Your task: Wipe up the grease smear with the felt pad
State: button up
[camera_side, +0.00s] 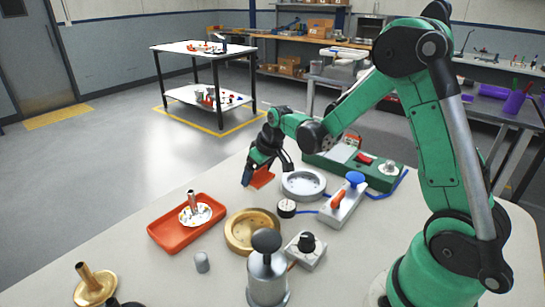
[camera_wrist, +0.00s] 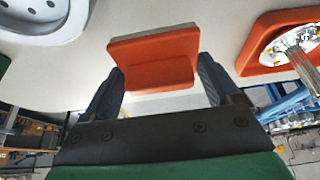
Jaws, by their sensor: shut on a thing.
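The felt pad (camera_side: 262,178) is an orange block with a handle ridge and a thin greyish layer along one edge. It also shows in the wrist view (camera_wrist: 153,47). My gripper (camera_side: 264,168) is shut on the pad's ridge, with one dark finger on either side in the wrist view (camera_wrist: 160,80). The pad is low over the far left part of the pale table, and I cannot tell whether it touches the surface. I cannot make out a grease smear in either view; the pad and my gripper hide part of the table.
A grey ring housing (camera_side: 303,184) and a green box (camera_side: 376,170) stand right of the pad. Nearer are a red tray (camera_side: 166,238) with a post on a disc, a brass ring (camera_side: 236,236) and a lever box (camera_side: 343,207). The table left of the pad is clear.

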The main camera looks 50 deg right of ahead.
aim_at(260, 177)
jog(key=shift+f, duration=0.85)
jog(key=shift+w+f, duration=0.1)
jog(key=shift+f, duration=0.85)
jog(key=shift+w+r, duration=0.15)
jog(key=shift+w, duration=0.65)
jog(key=shift+c, duration=0.6)
jog(key=shift+w+r, duration=0.15)
jog(key=shift+w, duration=2.7)
jog(key=shift+s, duration=0.9)
jog(key=shift+s+f, duration=0.35)
jog(key=shift+s, duration=0.4)
jog(key=shift+s+r, duration=0.25)
jog(key=shift+s, duration=0.5)
jog(key=shift+s+f, duration=0.15)
jog(key=shift+s, duration=0.25)
jog(key=shift+s+r, duration=0.2)
jog(key=shift+s, duration=0.55)
jog(key=shift+s+f, duration=0.15)
jog(key=shift+s, duration=0.1)
jog(key=shift+r, duration=4)
